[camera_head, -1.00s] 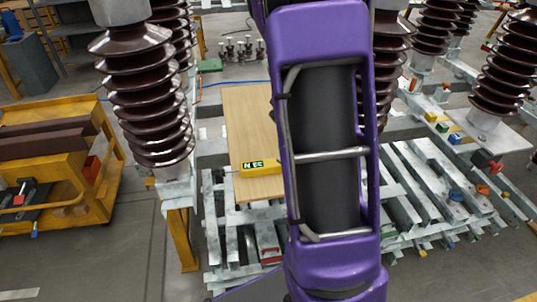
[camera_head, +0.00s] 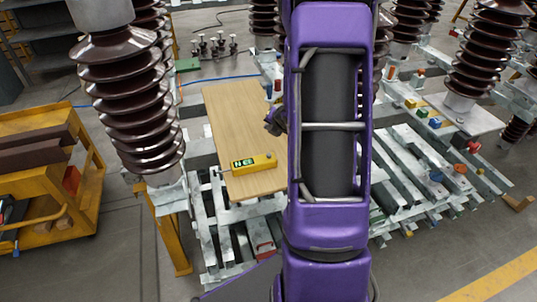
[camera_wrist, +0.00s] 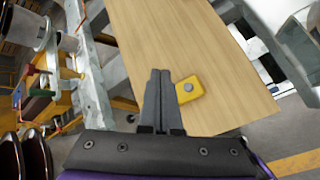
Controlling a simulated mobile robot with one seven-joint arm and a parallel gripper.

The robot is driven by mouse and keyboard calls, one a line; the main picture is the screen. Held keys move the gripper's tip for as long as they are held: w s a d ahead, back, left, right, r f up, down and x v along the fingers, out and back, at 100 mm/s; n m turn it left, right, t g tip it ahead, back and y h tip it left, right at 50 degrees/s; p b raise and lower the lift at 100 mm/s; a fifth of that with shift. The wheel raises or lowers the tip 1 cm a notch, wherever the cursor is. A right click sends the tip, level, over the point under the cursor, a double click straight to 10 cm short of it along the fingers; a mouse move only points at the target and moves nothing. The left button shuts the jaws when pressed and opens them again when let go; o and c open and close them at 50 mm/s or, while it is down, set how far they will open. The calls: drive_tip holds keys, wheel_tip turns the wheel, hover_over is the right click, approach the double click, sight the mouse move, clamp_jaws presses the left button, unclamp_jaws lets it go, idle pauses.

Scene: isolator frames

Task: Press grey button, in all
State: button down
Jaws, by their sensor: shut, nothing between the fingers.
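A yellow device (camera_head: 245,165) with a dark-and-green display lies on a wooden board (camera_head: 232,113), near the board's front end. In the wrist view its yellow end (camera_wrist: 181,97) shows just right of my fingers, and a round grey button (camera_wrist: 188,87) sits on it. The rest of the device is hidden behind my gripper (camera_wrist: 159,71). My gripper is shut and empty, with its fingertips left of and slightly above the button in the picture. I cannot tell the gap between fingers and device. In the head view my wrist shows behind the device, partly hidden by my arm.
Tall brown ribbed insulators (camera_head: 125,95) stand left and right of the board. A metal frame with grey slats (camera_head: 405,170) lies under and beside it. A yellow cart (camera_head: 70,190) stands at the left. Most of the board is bare.

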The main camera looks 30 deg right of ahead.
drive_tip(key=shift+f, duration=0.1)
drive_tip(key=b, duration=0.8)
hover_over(270, 160)
wheel_tip(270, 160, down, 9)
drive_tip(key=shift+w+r, duration=0.1)
drive_tip(key=shift+r, duration=0.1)
drive_tip(key=shift+f, duration=0.1)
idle(1.3)
drive_tip(key=shift+f+b, duration=0.35)
drive_tip(key=shift+f, duration=0.55)
idle(0.7)
drive_tip(key=shift+r, duration=0.1)
drive_tip(key=shift+r+p, duration=0.6)
drive_tip(key=shift+r, duration=0.25)
drive_tip(key=shift+r, duration=0.15)
drive_tip(key=shift+r+p, duration=1.9)
drive_tip(key=shift+r, duration=0.5)
